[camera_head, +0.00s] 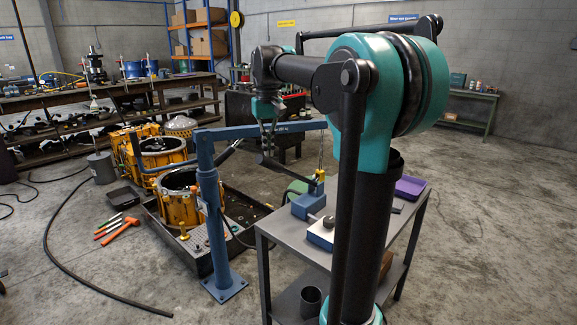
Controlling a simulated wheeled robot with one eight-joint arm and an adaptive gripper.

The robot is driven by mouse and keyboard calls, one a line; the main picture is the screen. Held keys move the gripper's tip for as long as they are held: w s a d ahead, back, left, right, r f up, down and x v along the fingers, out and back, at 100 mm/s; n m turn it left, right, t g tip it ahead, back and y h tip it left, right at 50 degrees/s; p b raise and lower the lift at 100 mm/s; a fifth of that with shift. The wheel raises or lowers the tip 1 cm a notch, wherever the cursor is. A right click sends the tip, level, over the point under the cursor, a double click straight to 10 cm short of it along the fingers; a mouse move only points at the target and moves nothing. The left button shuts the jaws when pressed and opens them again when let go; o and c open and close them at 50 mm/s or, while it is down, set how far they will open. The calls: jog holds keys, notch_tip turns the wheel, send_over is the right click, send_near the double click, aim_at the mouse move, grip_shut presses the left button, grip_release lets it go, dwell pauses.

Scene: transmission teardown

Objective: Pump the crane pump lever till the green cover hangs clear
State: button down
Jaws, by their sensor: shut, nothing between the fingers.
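The blue crane (211,215) stands on the floor left of centre, its boom reaching right. A blue pump unit (308,206) sits on the grey cart. A dark lever (285,169), apparently the pump lever, slopes up and left from it. My gripper (267,143) is shut and empty, pointing down just above the lever's raised end; I cannot tell whether it touches. A green piece (298,187), likely the green cover, shows partly behind the pump, below the boom's tip and a yellow hook (320,153). Whether it hangs clear is hidden.
The grey cart (283,234) also holds a purple tray (409,188) partly behind my arm. Yellow housings (180,206) stand left of the crane, one in a dark tray. An orange mallet (121,230) and a black hose (57,256) lie on the floor. The right floor is open.

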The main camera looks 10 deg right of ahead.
jog(key=shift+r, duration=0.25)
jog(key=shift+f, duration=0.1)
jog(key=s+a+f, duration=0.2)
jog(key=f, duration=0.7)
jog(key=s+a+f, duration=0.1)
jog(key=a+f, duration=0.2)
jog(key=f, duration=0.6)
jog(key=shift+s+a+f, duration=0.25)
jog(key=shift+s+a, duration=0.1)
jog(key=shift+s, duration=0.05)
